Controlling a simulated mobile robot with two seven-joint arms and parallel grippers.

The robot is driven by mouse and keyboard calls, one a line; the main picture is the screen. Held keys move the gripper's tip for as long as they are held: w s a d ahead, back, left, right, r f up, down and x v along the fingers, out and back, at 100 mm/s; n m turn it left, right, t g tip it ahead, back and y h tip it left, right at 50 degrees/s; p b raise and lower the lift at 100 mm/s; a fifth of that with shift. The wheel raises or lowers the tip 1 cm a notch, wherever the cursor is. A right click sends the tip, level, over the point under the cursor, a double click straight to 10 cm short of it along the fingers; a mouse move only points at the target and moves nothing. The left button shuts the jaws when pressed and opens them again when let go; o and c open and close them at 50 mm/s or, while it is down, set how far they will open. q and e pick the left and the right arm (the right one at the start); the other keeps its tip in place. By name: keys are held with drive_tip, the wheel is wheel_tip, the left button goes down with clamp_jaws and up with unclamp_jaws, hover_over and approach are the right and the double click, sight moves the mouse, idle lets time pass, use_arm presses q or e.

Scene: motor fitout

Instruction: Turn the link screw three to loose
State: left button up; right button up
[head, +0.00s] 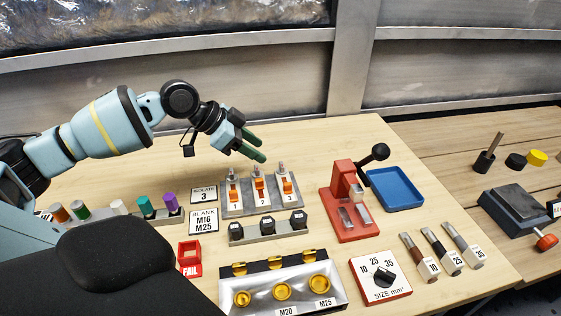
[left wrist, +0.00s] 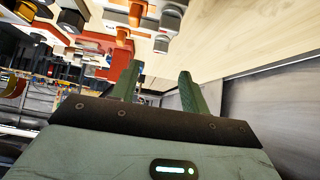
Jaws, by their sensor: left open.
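A grey link panel (head: 232,209) stands on the wooden table with three orange links marked 1, 2 and 3. The link at number 3 (head: 287,187) is the rightmost, and a small metallic screw (head: 281,168) stands at its top. Whether that screw is tight or loose cannot be told. My left gripper (head: 261,151) is open and empty, with dark green fingers, above and behind the panel, apart from the screws. In the left wrist view its fingers (left wrist: 159,76) are spread with nothing between them; orange and metallic parts show beyond, upper left. My right gripper is not in view.
A red press with a black-knobbed lever (head: 345,205) stands right of the panel, beside a blue tray (head: 396,188). Black sockets (head: 268,227) stand in front of the panel. A placard reads "ISOLATE 3" (head: 204,194). The table behind the panel is clear.

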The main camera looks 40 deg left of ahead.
sight(282, 164)
use_arm(q)
drive_tip(key=shift+x, duration=3.85)
drive_tip(key=shift+c, duration=0.3)
